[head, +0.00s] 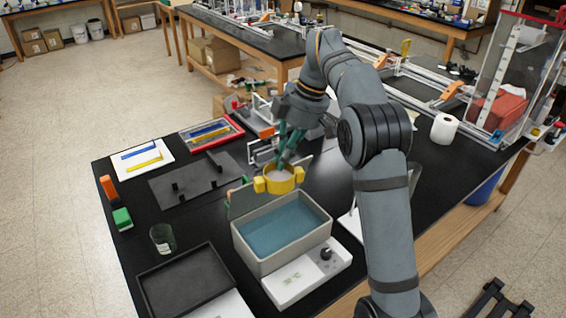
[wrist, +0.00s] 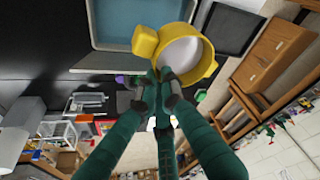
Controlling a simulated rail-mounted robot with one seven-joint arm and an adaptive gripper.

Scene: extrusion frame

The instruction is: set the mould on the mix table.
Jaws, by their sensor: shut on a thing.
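The mould is a yellow ring-shaped cup (head: 279,181) with side blocks and a pale filling. It is held up in the air, and it also shows close up in the wrist view (wrist: 203,71). My gripper (head: 285,164) is shut on its near side in the wrist view (wrist: 163,76). In the head view the mould appears over the back edge of a grey water bath (head: 256,256); its exact height is unclear. A dark flat plate with small black posts (head: 205,182) lies on the bench to the left. I cannot tell whether this plate is the mix table.
A white base with a knob (head: 327,254) is at the bath's front. A dark tray (head: 188,282), a glass beaker (head: 163,239) and a green block (head: 122,218) lie left. A framed red tray (head: 211,133) and white sheet (head: 142,160) are farther back. Bare bench shows between them.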

